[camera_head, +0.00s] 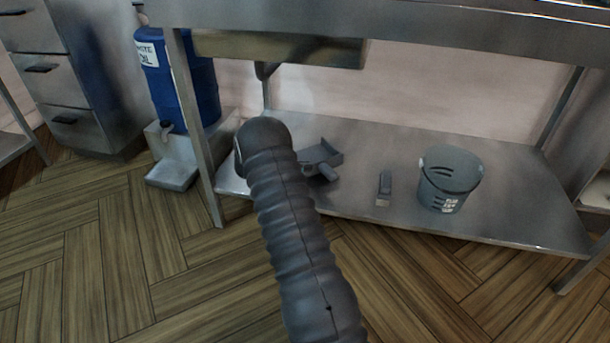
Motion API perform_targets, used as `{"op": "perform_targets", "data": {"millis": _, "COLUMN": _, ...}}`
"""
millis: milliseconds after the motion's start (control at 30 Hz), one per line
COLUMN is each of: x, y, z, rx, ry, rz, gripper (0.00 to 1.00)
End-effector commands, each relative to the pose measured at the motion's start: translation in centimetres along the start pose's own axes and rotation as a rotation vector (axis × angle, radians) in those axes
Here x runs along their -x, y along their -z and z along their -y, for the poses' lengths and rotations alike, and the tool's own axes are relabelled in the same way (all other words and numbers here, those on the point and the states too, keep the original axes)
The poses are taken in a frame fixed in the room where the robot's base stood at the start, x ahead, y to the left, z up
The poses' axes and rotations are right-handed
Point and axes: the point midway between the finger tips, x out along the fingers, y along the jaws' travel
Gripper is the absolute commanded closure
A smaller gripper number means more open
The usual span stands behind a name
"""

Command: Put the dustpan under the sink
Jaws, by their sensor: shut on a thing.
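The dark grey dustpan (322,153) is at the shelf under the sink, just right of my ribbed arm sleeve. Its open pan faces up and to the right; I cannot tell whether it rests on the shelf or is just above it. My gripper (308,170) is mostly hidden behind the sleeve; only a small dark part shows beside the dustpan. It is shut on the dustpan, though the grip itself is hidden. The sink's basin underside (290,48) with its drain hangs above the steel lower shelf (350,190).
A grey bucket (450,180) and a small dark brush-like object (384,188) stand on the shelf to the right. The shelf is clear behind the bucket.

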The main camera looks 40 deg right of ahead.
Motion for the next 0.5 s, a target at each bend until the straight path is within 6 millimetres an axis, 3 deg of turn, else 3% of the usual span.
{"op": "perform_targets", "data": {"millis": 200, "x": -1.2, "y": 2.8, "z": 0.0, "rx": 0.000, "ry": 0.001, "rz": 0.000, "gripper": 1.00}}
{"op": "perform_targets", "data": {"millis": 500, "x": -1.3, "y": 3.0, "z": 0.0, "rx": 0.000, "ry": 0.000, "rz": 0.000, "gripper": 1.00}}
